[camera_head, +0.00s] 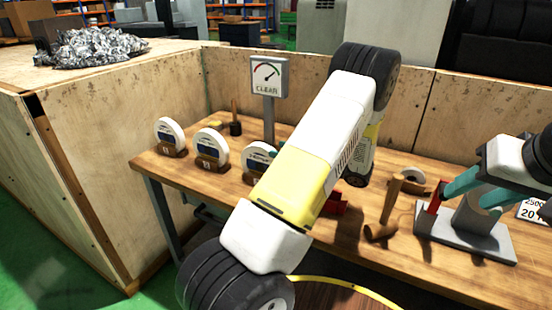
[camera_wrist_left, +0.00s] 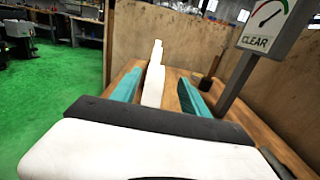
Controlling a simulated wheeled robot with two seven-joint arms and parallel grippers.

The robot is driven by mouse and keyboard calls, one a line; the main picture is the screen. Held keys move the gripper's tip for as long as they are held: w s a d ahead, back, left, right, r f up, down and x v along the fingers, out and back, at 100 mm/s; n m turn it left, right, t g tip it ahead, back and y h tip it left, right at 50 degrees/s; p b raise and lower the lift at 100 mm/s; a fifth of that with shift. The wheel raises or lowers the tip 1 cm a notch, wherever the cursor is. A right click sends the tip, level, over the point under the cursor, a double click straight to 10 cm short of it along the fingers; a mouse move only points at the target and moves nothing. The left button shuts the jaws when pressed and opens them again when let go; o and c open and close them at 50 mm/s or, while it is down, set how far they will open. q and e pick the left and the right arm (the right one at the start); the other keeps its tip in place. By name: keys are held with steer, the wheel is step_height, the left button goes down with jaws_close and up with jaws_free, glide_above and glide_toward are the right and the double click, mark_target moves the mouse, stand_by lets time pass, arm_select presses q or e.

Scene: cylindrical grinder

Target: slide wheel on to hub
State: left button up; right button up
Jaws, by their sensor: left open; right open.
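Three white grinding wheels with dark blue labels stand upright in brown holders on the left of the table: the left wheel (camera_head: 170,134), the middle wheel (camera_head: 211,149) and the right wheel (camera_head: 258,160). My left arm partly covers the right one. In the left wrist view, my left gripper (camera_wrist_left: 157,92) is open, its teal fingers on either side of the white wheels (camera_wrist_left: 154,82), seen edge-on in a row. I cannot tell whether it touches one. My right gripper (camera_head: 468,188) is open beside a grey stand (camera_head: 492,240) with a red part; the hub itself is not clear.
A gauge sign reading CLEAR (camera_head: 268,78) stands behind the wheels. Wooden panels (camera_head: 230,80) close off the back and left. A red object (camera_head: 338,203) is half hidden by my left arm.

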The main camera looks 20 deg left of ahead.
mark_target(268, 148)
arm_select(q)
steer(key=a, duration=0.7)
steer(key=shift+a+f, duration=0.25)
steer(key=shift+a, duration=0.05)
jaws_close()
steer(key=shift+r, duration=0.15)
stand_by(1.0)
